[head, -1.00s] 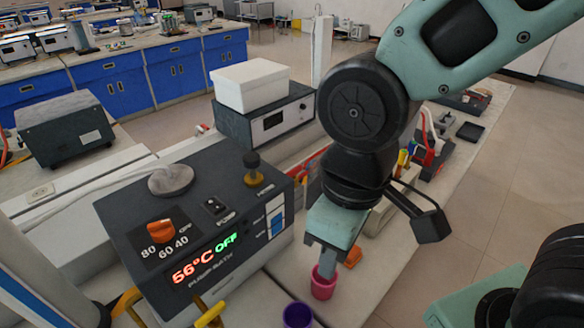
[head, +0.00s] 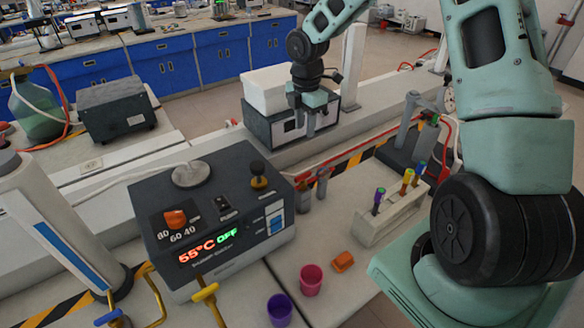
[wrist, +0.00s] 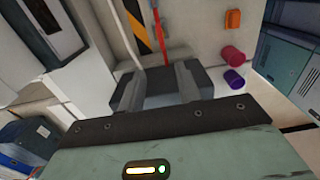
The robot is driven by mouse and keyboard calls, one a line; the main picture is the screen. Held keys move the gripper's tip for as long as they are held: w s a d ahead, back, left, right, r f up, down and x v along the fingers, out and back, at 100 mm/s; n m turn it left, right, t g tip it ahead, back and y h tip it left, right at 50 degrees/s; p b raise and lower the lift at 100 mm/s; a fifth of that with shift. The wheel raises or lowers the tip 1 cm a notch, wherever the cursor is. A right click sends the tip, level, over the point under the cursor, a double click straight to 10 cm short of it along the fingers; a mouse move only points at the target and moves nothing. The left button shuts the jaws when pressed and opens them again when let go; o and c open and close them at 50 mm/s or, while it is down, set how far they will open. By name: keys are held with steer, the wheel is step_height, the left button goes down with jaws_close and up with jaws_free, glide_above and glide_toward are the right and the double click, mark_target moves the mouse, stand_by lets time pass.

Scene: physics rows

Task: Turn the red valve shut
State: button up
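I cannot clearly make out a red valve handle. A thin red pipe or bar (head: 350,156) runs along the bench beside black-and-yellow striping, with grey upright fittings at its near end. It also shows in the wrist view (wrist: 157,36), above the fingers. My gripper (head: 306,126) hangs in front of the dark instrument with the white box on top, left of the red pipe's far part. In the wrist view my gripper (wrist: 158,88) has its fingers apart. A dark block shows behind and between them; I cannot tell that they touch it.
A dark heater (head: 215,215) reads "55°C OFF". Yellow-handled taps (head: 205,293) stand in front. A pink cup (head: 311,280), a purple cup (head: 280,309) and an orange block (head: 343,261) are on the near bench. A pale rack (head: 390,213) holds coloured tubes.

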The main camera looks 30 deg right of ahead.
mark_target(303, 175)
step_height(303, 175, down, 17)
steer(key=p, duration=0.4)
steer(key=shift+f, duration=0.1)
jaws_close()
